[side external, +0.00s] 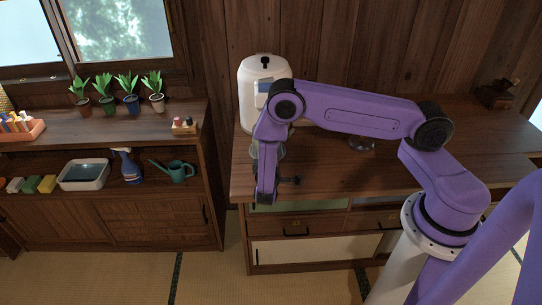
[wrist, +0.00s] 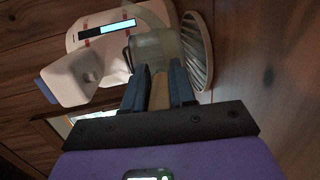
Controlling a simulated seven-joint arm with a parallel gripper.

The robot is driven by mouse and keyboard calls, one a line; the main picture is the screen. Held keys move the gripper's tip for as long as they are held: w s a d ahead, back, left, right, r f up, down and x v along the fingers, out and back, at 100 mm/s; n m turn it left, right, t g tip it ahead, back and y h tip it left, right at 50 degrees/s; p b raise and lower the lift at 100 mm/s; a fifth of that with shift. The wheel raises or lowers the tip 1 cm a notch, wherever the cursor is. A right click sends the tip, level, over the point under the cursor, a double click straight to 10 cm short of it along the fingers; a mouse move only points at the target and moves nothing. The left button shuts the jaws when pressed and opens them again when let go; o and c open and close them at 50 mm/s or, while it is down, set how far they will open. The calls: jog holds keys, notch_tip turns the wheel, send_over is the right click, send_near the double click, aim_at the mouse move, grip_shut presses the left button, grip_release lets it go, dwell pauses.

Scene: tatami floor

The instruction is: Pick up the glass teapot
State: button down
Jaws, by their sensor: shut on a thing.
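The glass teapot (wrist: 152,50) appears in the wrist view as a pale, translucent rounded body just beyond my fingertips. A tan strip, apparently its handle, lies between the fingers. My gripper (wrist: 160,85) is shut on that strip. In the side view my purple wrist hangs over the left part of the counter and hides the fingers; a bit of greyish clear surface, probably the teapot (side external: 282,151), shows beside it. I cannot tell whether the teapot touches the surface under it.
A white water dispenser (side external: 252,80) stands close behind; its display and body (wrist: 85,40) fill the wrist view's upper left. A round slatted tray (wrist: 198,50) lies beside the teapot. The counter's right part (side external: 450,130) is mostly free.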

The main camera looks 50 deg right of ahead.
jog(key=shift+r, duration=0.9)
jog(key=f+v, duration=0.2)
jog(key=v, duration=1.5)
jog(key=shift+s+a+f, duration=0.25)
jog(key=shift+s+a, duration=0.05)
jog(key=shift+a, duration=0.1)
